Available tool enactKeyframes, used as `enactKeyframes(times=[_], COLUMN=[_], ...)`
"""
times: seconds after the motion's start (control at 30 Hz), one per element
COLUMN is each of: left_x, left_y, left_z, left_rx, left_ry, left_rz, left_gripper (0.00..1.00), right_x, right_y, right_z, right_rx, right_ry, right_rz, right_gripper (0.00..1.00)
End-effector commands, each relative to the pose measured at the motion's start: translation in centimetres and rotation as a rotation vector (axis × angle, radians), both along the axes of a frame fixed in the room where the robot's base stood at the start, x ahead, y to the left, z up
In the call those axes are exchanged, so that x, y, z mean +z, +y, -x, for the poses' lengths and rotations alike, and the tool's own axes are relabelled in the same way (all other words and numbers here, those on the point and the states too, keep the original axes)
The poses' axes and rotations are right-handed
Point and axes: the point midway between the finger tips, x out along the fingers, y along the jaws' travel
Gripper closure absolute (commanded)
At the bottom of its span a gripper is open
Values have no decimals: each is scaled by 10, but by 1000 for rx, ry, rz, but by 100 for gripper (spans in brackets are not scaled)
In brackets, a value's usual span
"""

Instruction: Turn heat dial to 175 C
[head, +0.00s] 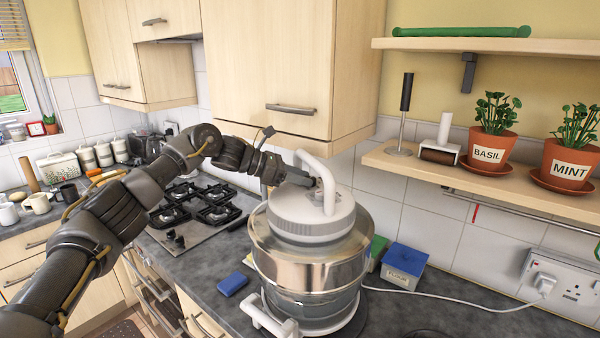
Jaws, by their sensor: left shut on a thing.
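A large metal and glass pot (300,262) stands on the worktop, with a white lid (300,220) and a tall white lid handle (326,182). My left gripper (312,182) reaches over the hob to the top of the lid and is shut on the white handle. The fingertips are small here and partly merge with the handle. No dial marked 175 C can be made out. Small dark knobs (176,240) show at the front of the gas hob (200,202). My right gripper is not in view.
A blue sponge (232,284) lies left of the pot. A blue box (404,262) and a green box stand right of it, with a white cable running to the wall socket (552,284). A shelf (440,170) with herb pots hangs at the right.

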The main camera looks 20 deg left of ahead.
Motion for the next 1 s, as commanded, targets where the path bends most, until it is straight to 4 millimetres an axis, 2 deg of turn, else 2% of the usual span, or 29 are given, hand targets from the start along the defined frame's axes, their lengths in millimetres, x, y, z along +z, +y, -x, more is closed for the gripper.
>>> enactKeyframes(times=[0.33, 0.37, 0.5, 1.0], left_x=[-1, -1, -1, 1], left_y=[0, 0, 0, 1], left_z=[0, 0, 0, -1], left_rx=[-2, -2, -1, 2], left_ry=[1, 1, 1, -3], left_rz=[-1, -1, -1, 1], left_gripper=[89, 64, 45, 45], right_x=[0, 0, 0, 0], right_y=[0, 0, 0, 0], right_z=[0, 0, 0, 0], right_rx=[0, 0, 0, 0], right_ry=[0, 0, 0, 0], right_rz=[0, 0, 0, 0], right_gripper=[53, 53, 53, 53])
